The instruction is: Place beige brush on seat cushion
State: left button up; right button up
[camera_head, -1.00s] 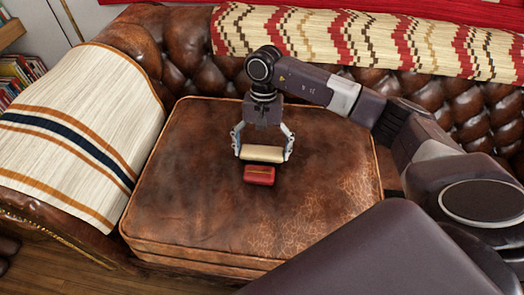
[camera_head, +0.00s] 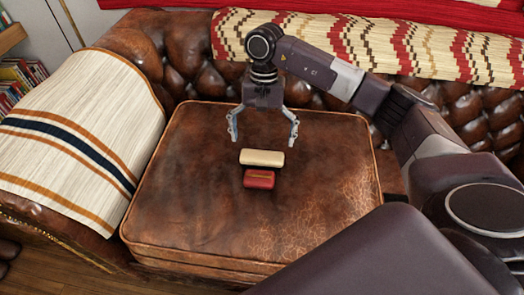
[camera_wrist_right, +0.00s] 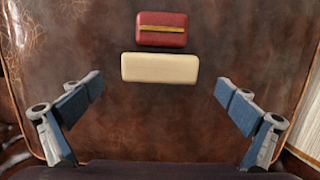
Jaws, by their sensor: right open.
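The beige brush (camera_head: 262,158) lies on the brown leather seat cushion (camera_head: 190,190), near its middle. In the right wrist view the beige brush (camera_wrist_right: 160,68) lies crosswise beyond the fingertips, and nothing is between the fingers. My right gripper (camera_head: 262,142) is open and empty, above and behind the brush in the head view. It also shows wide open in the right wrist view (camera_wrist_right: 160,88). The seat cushion (camera_wrist_right: 80,35) fills most of that view. My left gripper is not in view.
A red block-like item with a yellow stripe (camera_head: 259,179) lies on the cushion just in front of the brush. A striped throw (camera_head: 70,130) covers the left armrest, and a patterned throw (camera_head: 400,40) covers the backrest. The cushion around both items is clear.

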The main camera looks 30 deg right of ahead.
aim_at(263, 150)
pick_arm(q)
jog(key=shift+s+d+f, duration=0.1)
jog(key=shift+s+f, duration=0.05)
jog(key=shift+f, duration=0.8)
pick_arm(e)
jog(key=r, duration=0.6)
jog(key=shift+w+d, duration=0.3)
jog(key=shift+w, duration=0.1)
jog(key=shift+f, duration=0.1)
